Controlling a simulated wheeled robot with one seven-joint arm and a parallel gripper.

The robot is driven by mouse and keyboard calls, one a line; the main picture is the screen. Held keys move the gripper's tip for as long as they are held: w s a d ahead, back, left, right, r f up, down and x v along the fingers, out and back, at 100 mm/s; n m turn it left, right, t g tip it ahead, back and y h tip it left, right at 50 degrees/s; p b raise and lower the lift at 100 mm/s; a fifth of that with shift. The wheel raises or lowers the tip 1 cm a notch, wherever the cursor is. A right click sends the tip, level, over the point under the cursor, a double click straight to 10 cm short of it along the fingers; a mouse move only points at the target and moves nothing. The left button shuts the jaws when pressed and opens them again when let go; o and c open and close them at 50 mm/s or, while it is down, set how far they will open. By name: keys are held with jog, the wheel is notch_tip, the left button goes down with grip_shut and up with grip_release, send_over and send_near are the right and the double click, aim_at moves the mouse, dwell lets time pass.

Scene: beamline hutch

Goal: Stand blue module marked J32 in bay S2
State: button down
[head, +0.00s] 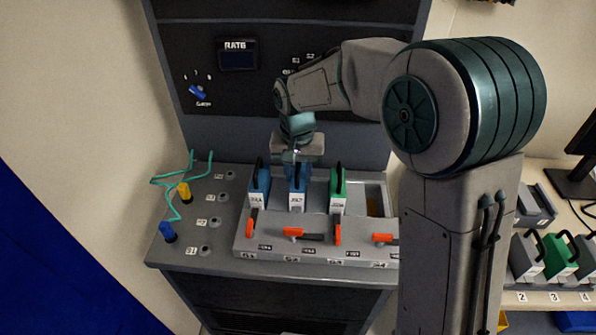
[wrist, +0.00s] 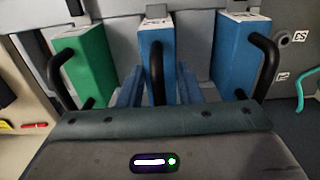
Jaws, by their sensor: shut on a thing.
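A blue module (head: 297,185) with a white label stands upright in the second bay from the left of the grey rack (head: 250,238). Its label is too small to read surely. My gripper (head: 298,158) is above it, shut on its black handle; the same module (wrist: 160,38) is in the middle of the wrist view, with the blue fingers of my gripper (wrist: 157,92) on either side of the handle. It looks level with its neighbours, but I cannot tell whether it is fully down. The second bay's orange lever (head: 293,233) lies sideways.
Another blue module (head: 259,188) stands close on the left, a green module (head: 338,190) close on the right. The fourth bay (head: 376,202) looks empty. Spare modules (head: 560,256) stand on the right-hand shelf.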

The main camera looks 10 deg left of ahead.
jog(key=shift+f, duration=0.25)
jog(key=c, duration=0.9)
grip_release()
jog(key=shift+c, duration=0.2)
notch_tip(320, 180, up, 14)
jog(key=shift+a+b, duration=0.15)
jog(key=shift+b, duration=0.15)
jog(key=s+d+f+t, duration=0.1)
jog(key=s+d, duration=0.3)
jog(key=d, duration=0.4)
jog(key=s+d+f+t, duration=0.1)
jog(key=s+d, duration=0.3)
jog(key=d, duration=0.3)
jog(key=s+d+f+t, duration=0.1)
jog(key=s+d+f, duration=0.4)
jog(key=s+d, duration=0.3)
jog(key=shift+s+f+m, duration=0.3)
jog(key=shift+s, duration=0.9)
